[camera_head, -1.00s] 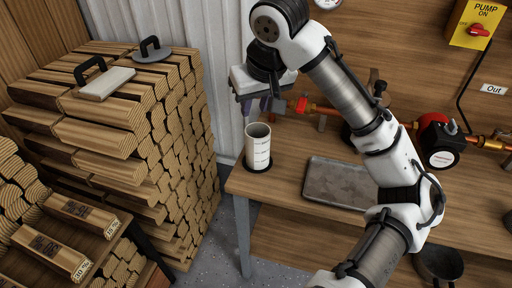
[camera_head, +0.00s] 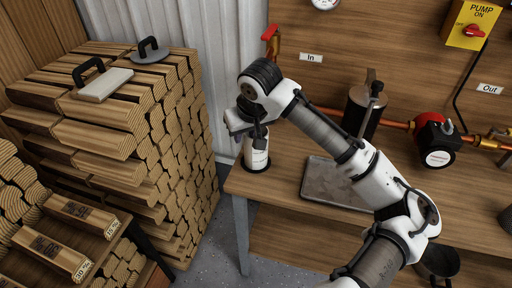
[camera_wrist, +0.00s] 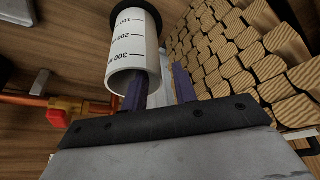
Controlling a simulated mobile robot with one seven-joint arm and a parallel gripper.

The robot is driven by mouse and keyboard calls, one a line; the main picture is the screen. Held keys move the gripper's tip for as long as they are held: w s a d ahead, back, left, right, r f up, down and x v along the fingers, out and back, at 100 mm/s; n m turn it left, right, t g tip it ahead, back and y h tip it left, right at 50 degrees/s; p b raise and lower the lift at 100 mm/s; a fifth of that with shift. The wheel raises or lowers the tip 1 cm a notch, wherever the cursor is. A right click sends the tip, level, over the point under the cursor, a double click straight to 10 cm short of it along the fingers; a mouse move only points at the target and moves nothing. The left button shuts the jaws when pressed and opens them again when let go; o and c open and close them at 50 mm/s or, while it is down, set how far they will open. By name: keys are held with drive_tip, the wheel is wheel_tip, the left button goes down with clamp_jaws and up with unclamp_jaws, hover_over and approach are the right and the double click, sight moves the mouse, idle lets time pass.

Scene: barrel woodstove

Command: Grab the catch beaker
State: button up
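The catch beaker (camera_head: 257,154) is a white cylinder with dark markings, standing upright on a dark round base at the left end of the wooden bench. My gripper (camera_head: 246,130) is at its top, and my wrist hides the beaker's rim in the head view. In the wrist view the beaker (camera_wrist: 131,48) shows its volume scale and open mouth. My gripper's two purple fingers (camera_wrist: 160,88) are apart with nothing held between them. The left finger overlaps the beaker's mouth in the picture; I cannot tell whether it is inside or above it.
A grey metal tray (camera_head: 337,184) lies on the bench right of the beaker. Stacked firewood (camera_head: 160,150) stands left of the bench across a narrow gap. Copper piping with a red valve (camera_head: 270,38) runs along the back wall. A dark cylinder (camera_head: 364,108) stands by the pipe.

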drive_tip(key=shift+f, duration=0.1)
drive_tip(key=shift+c, duration=0.5)
clamp_jaws()
